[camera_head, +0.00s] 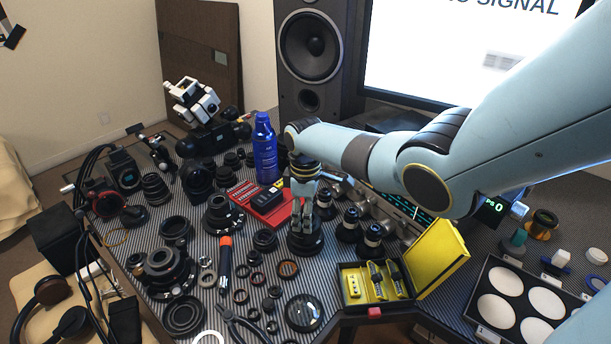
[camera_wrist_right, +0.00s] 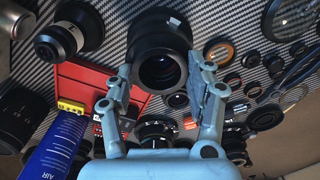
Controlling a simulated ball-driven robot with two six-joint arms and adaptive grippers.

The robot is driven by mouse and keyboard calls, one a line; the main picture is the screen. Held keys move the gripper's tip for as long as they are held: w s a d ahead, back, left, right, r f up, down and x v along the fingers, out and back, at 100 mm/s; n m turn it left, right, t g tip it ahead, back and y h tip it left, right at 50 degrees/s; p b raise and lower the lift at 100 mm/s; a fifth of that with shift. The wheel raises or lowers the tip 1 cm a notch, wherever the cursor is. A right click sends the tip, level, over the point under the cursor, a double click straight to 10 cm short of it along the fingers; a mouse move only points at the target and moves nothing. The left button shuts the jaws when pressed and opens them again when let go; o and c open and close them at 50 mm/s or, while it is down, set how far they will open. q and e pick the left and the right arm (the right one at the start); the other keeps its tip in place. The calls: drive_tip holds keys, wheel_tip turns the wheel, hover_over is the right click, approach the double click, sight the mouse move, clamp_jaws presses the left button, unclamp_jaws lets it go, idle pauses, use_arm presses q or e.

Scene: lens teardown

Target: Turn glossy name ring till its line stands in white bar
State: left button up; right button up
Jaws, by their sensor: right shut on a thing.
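A black lens (camera_head: 304,241) stands upright on the striped mat, near the middle of the table. My right gripper (camera_head: 303,212) comes down on it from above, its fingers at the top of the lens. In the right wrist view the lens (camera_wrist_right: 158,30) shows its dark round opening, and the fingers of my right gripper (camera_wrist_right: 160,80) lie on either side of its rim, shut on it. The glossy name ring, its line and the white bar cannot be made out; the fingers cover part of the rim. My left gripper is not in view.
A red tray (camera_head: 268,208) and a blue bottle (camera_head: 265,150) stand behind the lens. An open yellow case (camera_head: 437,258) is at its right. Loose rings, pliers and an orange-ended tool (camera_head: 225,262) lie at its left and front. Other lenses crowd close by.

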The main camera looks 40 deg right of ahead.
drive_tip(key=shift+r+m, duration=0.1)
drive_tip(key=shift+m, duration=0.7)
drive_tip(key=o, duration=1.5)
wheel_tip(320, 180, up, 12)
